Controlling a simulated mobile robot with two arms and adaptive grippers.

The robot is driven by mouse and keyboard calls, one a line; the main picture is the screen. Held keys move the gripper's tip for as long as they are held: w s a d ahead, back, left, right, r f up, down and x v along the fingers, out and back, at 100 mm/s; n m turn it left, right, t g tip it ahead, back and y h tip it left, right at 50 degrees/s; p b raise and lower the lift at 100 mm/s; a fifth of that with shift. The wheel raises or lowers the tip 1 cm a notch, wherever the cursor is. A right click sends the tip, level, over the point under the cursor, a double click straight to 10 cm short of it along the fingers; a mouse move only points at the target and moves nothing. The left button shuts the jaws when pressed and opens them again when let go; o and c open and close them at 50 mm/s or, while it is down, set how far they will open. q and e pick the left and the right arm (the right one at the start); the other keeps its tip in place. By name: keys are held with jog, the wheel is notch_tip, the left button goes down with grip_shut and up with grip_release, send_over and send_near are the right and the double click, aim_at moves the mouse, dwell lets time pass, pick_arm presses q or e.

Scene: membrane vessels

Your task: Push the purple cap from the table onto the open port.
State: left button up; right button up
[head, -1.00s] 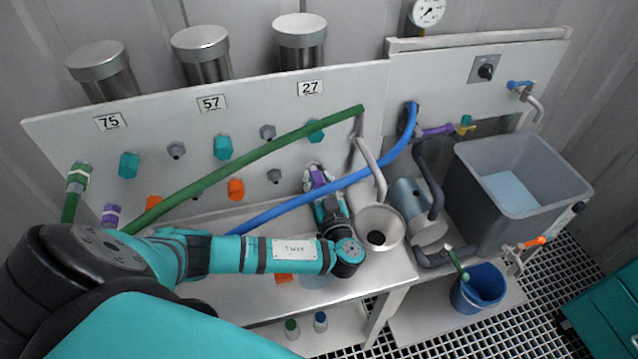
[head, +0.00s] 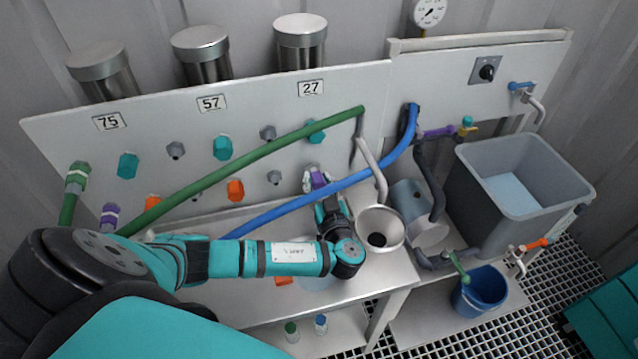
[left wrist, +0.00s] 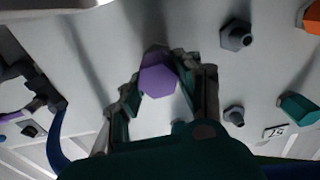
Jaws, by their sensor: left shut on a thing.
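My left gripper (head: 316,180) is at the panel's lower row, below and near the 27 label. It is shut on a purple cap (head: 318,177). In the left wrist view, the purple cap (left wrist: 157,78) sits between the two fingertips (left wrist: 160,85), its hexagonal end facing the camera and the white panel close behind it. The port behind the cap is hidden, and I cannot tell whether the cap touches it. Bare grey ports show nearby, one in the lower row (head: 274,177) and one in the upper row (head: 268,132). My right gripper is not in view.
A green hose (head: 240,168) and a blue hose (head: 290,207) cross in front of the panel near my left arm. A grey funnel (head: 392,222) stands just right of the gripper. Teal (head: 222,147) and orange (head: 235,190) caps sit on other ports.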

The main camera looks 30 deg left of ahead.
pick_arm(q)
jog(key=shift+b+x, duration=0.5)
jog(key=shift+x, duration=0.5)
jog(key=o, duration=1.1)
jog(key=v, duration=1.2)
